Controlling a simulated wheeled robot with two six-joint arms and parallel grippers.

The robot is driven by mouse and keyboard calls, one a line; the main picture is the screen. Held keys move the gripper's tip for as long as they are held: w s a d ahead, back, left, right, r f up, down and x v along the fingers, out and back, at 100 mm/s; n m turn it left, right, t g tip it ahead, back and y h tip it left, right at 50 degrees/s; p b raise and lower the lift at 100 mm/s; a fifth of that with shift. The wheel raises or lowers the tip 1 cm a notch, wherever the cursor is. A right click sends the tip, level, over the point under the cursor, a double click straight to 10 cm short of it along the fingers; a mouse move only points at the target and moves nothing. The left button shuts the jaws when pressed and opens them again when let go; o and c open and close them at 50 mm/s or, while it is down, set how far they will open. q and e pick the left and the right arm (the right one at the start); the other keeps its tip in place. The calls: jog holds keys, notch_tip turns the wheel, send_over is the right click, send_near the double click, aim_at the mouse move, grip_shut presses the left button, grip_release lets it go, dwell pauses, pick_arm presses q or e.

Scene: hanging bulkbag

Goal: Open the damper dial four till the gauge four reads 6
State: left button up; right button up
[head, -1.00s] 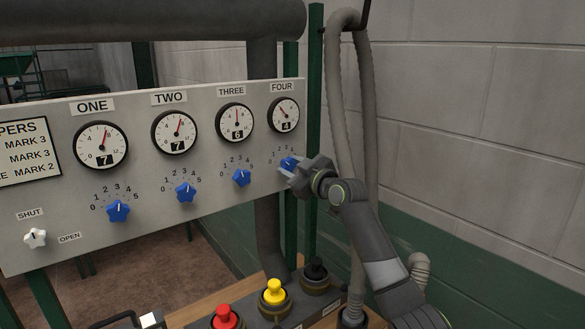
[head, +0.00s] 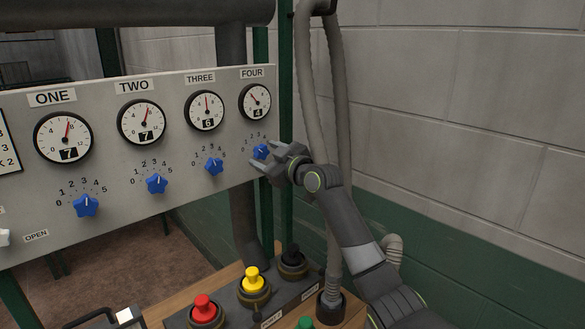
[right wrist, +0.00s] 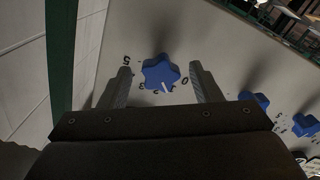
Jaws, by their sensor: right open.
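The blue damper dial four (head: 260,152) is at the right end of the grey panel, below gauge four (head: 255,102), whose window shows 4. My right gripper (head: 265,158) is open just in front of the dial. In the right wrist view the dial (right wrist: 161,72) lies between the two spread fingers, with a visible gap on each side. My left gripper is not in view.
Dial three (head: 214,166) sits left of dial four, under gauge three (head: 204,110), which shows 6. A grey hose (head: 308,110) hangs right of the panel. Yellow (head: 252,280) and red (head: 204,308) buttons stand on the bench below.

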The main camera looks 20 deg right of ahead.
jog(key=b+v, duration=0.4)
jog(key=v, duration=1.2)
jog(key=shift+s+b, duration=0.35)
jog(key=shift+b, duration=0.05)
jog(key=shift+d, duration=0.1)
